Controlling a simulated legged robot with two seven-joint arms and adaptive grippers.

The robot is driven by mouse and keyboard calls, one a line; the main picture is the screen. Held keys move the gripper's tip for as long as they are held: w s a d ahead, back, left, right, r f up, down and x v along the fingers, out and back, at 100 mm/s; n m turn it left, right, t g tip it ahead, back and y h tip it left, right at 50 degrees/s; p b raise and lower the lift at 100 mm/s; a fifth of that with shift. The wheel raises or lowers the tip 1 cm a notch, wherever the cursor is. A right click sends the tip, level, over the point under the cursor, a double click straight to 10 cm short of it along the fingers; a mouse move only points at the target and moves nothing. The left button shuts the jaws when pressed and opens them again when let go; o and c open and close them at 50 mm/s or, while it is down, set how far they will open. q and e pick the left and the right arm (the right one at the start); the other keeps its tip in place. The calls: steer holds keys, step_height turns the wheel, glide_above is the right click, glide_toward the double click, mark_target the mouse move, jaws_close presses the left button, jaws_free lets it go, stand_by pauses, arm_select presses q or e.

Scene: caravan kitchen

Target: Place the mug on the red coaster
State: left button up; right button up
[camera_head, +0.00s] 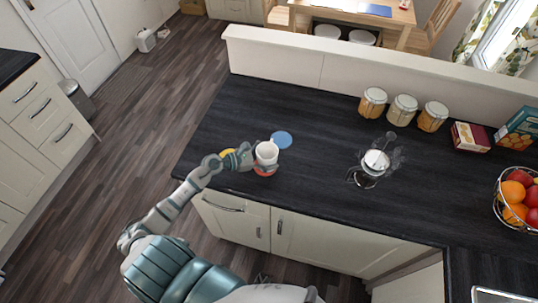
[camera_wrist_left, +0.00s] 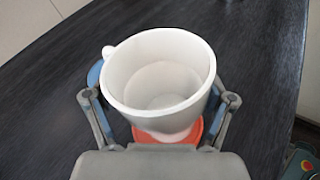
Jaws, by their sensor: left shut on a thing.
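The white mug (camera_head: 267,152) is upright in my left gripper (camera_head: 246,157), near the front edge of the dark counter. In the left wrist view the mug (camera_wrist_left: 160,75) is empty and sits between the two fingers (camera_wrist_left: 158,110), with its handle at the upper left. The red coaster (camera_head: 265,172) shows partly from under the mug. In the left wrist view the coaster (camera_wrist_left: 198,132) shows below the mug's base. I cannot tell whether the base touches it. My right gripper is not in view.
A glass coffee press (camera_head: 372,167) stands to the right. Several jars (camera_head: 403,109), boxes (camera_head: 470,137) and a fruit basket (camera_head: 515,200) stand farther right.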

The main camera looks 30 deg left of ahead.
arm_select(q)
steer(key=shift+f, duration=0.15)
steer(key=o, duration=1.4)
steer(key=shift+a, duration=0.15)
steer(key=shift+c, duration=0.2)
steer(key=shift+a+f, duration=0.1)
steer(key=shift+a, duration=0.4)
steer(key=shift+s, duration=0.1)
steer(key=b+v, duration=0.2)
steer(key=v, duration=0.8)
steer(key=shift+s+a, duration=0.15)
steer(key=shift+s, duration=0.25)
steer(key=shift+s+a+r, duration=0.2)
steer(key=shift+a+r, duration=0.05)
steer(key=shift+a, duration=0.05)
steer(key=shift+s+a, duration=0.1)
steer(key=shift+d+r, duration=0.15)
steer(key=shift+d, duration=0.05)
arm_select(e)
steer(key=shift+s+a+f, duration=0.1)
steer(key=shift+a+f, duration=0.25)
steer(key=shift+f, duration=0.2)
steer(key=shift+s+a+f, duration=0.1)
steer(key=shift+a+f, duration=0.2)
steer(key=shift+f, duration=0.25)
